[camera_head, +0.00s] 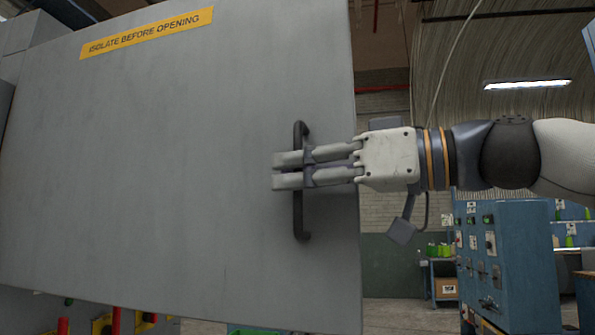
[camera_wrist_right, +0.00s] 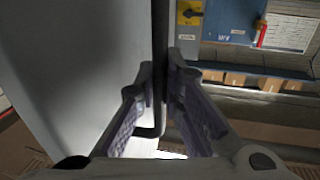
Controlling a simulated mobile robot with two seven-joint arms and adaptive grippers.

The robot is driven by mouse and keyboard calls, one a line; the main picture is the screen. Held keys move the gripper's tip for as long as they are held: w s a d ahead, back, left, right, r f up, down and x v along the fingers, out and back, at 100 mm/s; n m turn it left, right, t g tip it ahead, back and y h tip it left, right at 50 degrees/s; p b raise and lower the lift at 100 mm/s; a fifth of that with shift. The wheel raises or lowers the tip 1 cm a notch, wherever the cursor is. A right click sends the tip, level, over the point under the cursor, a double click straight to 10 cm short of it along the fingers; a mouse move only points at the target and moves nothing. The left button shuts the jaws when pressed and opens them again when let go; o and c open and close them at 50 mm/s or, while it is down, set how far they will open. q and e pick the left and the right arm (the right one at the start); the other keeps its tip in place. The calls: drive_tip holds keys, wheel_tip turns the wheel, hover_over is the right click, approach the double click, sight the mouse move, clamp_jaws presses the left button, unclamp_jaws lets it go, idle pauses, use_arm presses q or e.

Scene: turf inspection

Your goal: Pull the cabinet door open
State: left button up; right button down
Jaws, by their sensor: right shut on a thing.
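The grey cabinet door (camera_head: 180,150) fills the left and middle of the head view. It stands tilted in the picture, with equipment showing below its lower edge, so it is at least partly open. Its dark vertical bar handle (camera_head: 299,215) is near the door's right edge. My right gripper (camera_head: 288,170) comes in from the right and is shut around the middle of the handle. In the right wrist view the handle (camera_wrist_right: 160,75) runs between the two fingers, with the door (camera_wrist_right: 85,75) to the left. My left gripper is not in view.
A yellow warning label (camera_head: 145,33) is on the door's upper part. Red and yellow parts (camera_head: 103,325) show under the door. A blue control cabinet (camera_head: 510,260) stands at the right, with a small shelf unit (camera_head: 440,275) behind. Floor shows between the door and the blue cabinet.

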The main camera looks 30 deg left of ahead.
drive_tip(key=c, duration=2)
unclamp_jaws()
drive_tip(key=shift+o, duration=0.2)
drive_tip(key=d, duration=1.2)
drive_tip(key=shift+w, duration=0.1)
